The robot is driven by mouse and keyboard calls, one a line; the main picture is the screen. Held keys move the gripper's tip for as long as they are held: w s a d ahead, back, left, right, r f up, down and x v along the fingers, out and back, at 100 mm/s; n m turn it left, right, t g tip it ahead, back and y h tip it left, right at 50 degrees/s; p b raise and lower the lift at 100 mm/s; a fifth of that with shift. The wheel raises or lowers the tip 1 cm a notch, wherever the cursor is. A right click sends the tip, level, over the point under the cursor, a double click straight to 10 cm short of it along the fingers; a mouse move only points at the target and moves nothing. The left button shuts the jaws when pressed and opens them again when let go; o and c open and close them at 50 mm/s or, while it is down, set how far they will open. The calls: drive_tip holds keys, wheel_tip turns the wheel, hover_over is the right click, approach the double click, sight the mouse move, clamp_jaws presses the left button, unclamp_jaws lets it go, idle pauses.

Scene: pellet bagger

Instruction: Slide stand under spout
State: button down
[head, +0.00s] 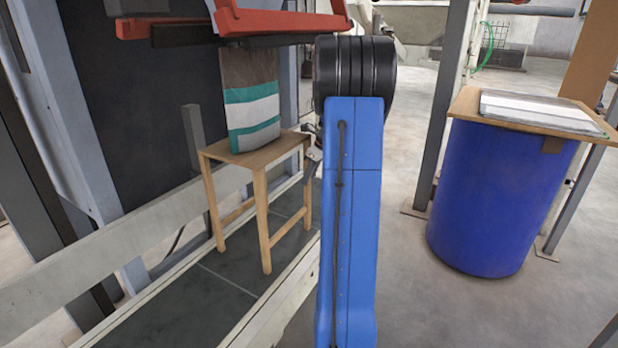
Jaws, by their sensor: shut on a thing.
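The wooden stand (231,152) is a stool with a flat top and slim legs, upright on the dark conveyor bed. A brown, teal and white bag (251,105) stands on its top, with its upper end at the dark bar under the red clamp frame (265,20). The spout itself cannot be made out; the picture cuts off above the frame. My gripper (313,148) is at the right edge of the stand's top, shut on the stand. My blue arm hides most of the gripper and the stand's right side.
The conveyor (197,305) has pale side rails (150,228) on both sides of the stand. A blue drum (497,200) with a board and a stack of flat bags (540,112) stands at right. Grey posts rise nearby. Floor between conveyor and drum is clear.

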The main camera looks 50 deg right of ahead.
drive_tip(key=shift+d, duration=0.1)
drive_tip(key=c, duration=1.6)
unclamp_jaws()
drive_tip(key=shift+o, duration=0.2)
drive_tip(key=v, duration=1.7)
drive_tip(key=shift+s, duration=0.2)
drive_tip(key=shift+r, duration=0.1)
